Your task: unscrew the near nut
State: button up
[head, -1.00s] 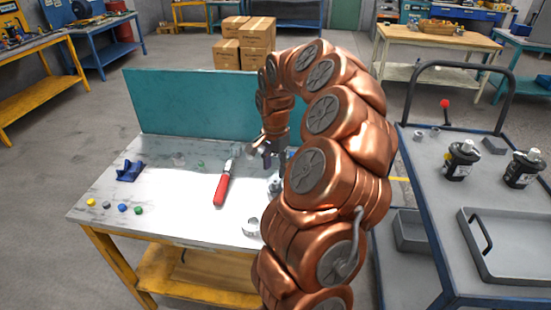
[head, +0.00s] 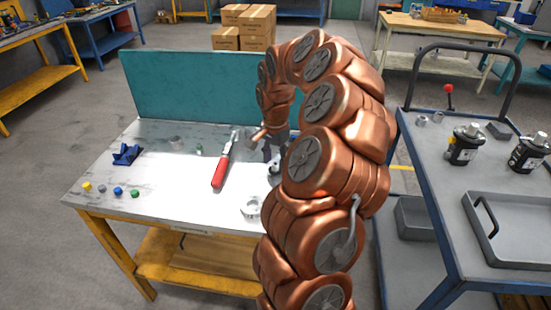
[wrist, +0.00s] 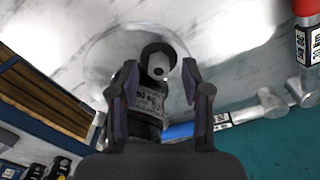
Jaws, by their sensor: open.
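A dark hydraulic motor (wrist: 150,98) with a round black end and a small grey centre stands on the bench in the wrist view. My gripper (wrist: 160,66) is open, with one finger on each side of the motor in that picture; I cannot tell whether they touch it. In the head view my gripper (head: 272,148) is a dark shape over the bench, and my copper arm hides most of the motor. I cannot clearly make out the near nut.
A red-handled wrench (head: 221,172), a blue cloth (head: 126,154) and several coloured caps lie on the white bench (head: 175,205). A teal panel (head: 190,88) closes the back. A cart (head: 440,200) stands right.

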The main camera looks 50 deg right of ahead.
jog(key=shift+s+b, duration=0.1)
jog(key=shift+b, duration=0.4)
dwell(0.4)
grip_shut()
jog(key=shift+c, duration=1.2)
grip_release()
jog(key=shift+f+b, duration=0.1)
jog(key=shift+b, duration=0.6)
